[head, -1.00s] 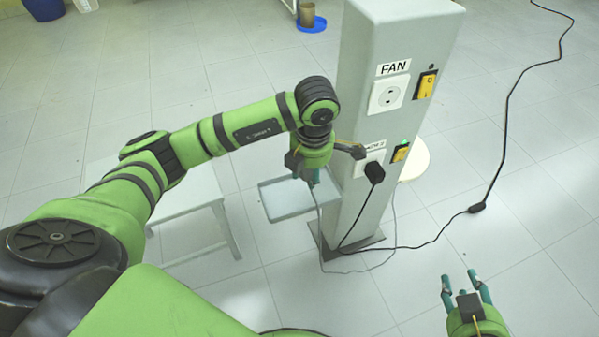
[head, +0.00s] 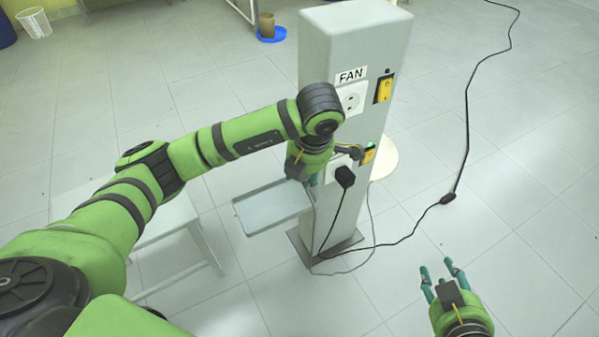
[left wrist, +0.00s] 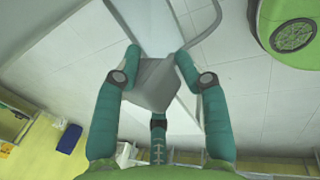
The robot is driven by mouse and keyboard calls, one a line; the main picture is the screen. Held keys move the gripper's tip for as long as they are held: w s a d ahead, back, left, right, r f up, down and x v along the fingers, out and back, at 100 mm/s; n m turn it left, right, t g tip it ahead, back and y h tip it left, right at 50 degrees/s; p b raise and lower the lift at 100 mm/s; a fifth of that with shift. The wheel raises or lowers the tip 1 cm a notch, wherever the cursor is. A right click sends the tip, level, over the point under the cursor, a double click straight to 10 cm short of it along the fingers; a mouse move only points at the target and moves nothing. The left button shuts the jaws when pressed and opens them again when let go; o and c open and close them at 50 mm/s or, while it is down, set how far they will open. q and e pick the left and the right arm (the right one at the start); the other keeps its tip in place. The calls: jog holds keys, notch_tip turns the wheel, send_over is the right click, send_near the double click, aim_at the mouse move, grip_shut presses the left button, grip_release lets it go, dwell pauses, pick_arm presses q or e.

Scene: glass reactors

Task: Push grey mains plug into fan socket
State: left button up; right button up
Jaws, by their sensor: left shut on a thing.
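The grey mains plug (left wrist: 157,88) is between the two teal fingers of my left gripper in the left wrist view, and a grey cable (left wrist: 207,28) shows beside it. In the head view my left gripper (head: 308,182) is in front of the post, lower than the fan socket, and its wrist hides the plug there. The white fan socket (head: 352,97) is on the post's face under the FAN label (head: 352,75), with nothing in it. My right gripper (head: 440,272) is open and empty at the lower right.
A black plug (head: 344,177) sits in the lower socket, its cable hanging to the floor. The grey post (head: 322,60) has yellow switches (head: 384,88) beside the sockets. A grey tray (head: 275,209) is at its left. A black cable (head: 467,120) crosses the floor at right.

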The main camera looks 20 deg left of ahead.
pick_arm(q)
jog(key=w+d+r+t+y+p, duration=0.1)
jog(key=w+d+r+y, duration=0.1)
jog(key=w+d+r, duration=0.2)
jog(key=d+r, duration=0.2)
jog(key=d, duration=0.2)
jog(key=shift+w+d+r+t, duration=0.15)
jog(key=shift+d+r+t, duration=0.1)
jog(key=shift+t, duration=0.15)
dwell(0.6)
jog(key=w+d+r+t+y, duration=0.1)
jog(key=w+d+r, duration=0.1)
jog(key=d+r, duration=0.1)
jog(key=shift+w+d+r, duration=0.25)
jog(key=shift+d+r, duration=0.1)
jog(key=shift+d, duration=0.4)
jog(key=shift+w+a, duration=0.15)
jog(key=shift+a, duration=0.1)
dwell(0.6)
jog(key=shift+w+a+b, duration=0.45)
jog(key=shift+w+a, duration=1.05)
jog(key=shift+a, duration=0.2)
jog(key=shift+w+a, duration=0.3)
jog(key=shift+a, duration=0.05)
dwell(0.6)
